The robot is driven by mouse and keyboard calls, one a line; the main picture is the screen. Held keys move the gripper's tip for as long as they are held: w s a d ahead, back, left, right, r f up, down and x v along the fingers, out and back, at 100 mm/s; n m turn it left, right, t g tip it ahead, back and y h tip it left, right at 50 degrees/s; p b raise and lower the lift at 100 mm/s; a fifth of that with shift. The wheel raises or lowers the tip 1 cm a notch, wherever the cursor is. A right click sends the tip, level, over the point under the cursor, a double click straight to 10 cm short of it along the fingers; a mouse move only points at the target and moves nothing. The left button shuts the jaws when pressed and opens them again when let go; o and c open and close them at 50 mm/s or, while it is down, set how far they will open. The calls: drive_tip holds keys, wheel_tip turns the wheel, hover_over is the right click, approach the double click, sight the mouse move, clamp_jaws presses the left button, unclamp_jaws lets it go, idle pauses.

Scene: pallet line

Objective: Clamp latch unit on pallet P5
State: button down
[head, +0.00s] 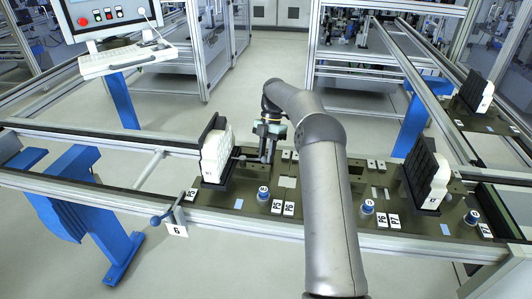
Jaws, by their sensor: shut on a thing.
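A white latch unit (216,157) stands upright against a black holder (209,128) at the left of the dark pallet plate (237,192). My gripper (264,157) points down just right of the unit, over the plate. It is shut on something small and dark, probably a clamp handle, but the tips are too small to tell. A thin dark rod (243,158) runs between the unit and the gripper. Label cards (283,208) at the plate's front edge seem to read P5, hard to be sure. My forearm hides part of the plate's middle.
A second white unit (440,183) with a black holder (420,171) stands on the right, another (478,95) farther back. Blue-capped knobs (263,193) and (368,207) stick up near the front. A blue-handled lever (166,217) sits by the front rail (230,221). Open floor lies behind.

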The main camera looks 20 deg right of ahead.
drive_tip(key=shift+a+r, duration=0.1)
drive_tip(key=shift+a, duration=0.35)
drive_tip(key=c, duration=1.1)
unclamp_jaws()
drive_tip(key=shift+a, duration=0.15)
drive_tip(key=shift+o, duration=0.2)
drive_tip(key=shift+d, duration=0.3)
drive_tip(key=p+v, duration=0.1)
drive_tip(key=v, duration=0.6)
drive_tip(key=shift+r, duration=0.25)
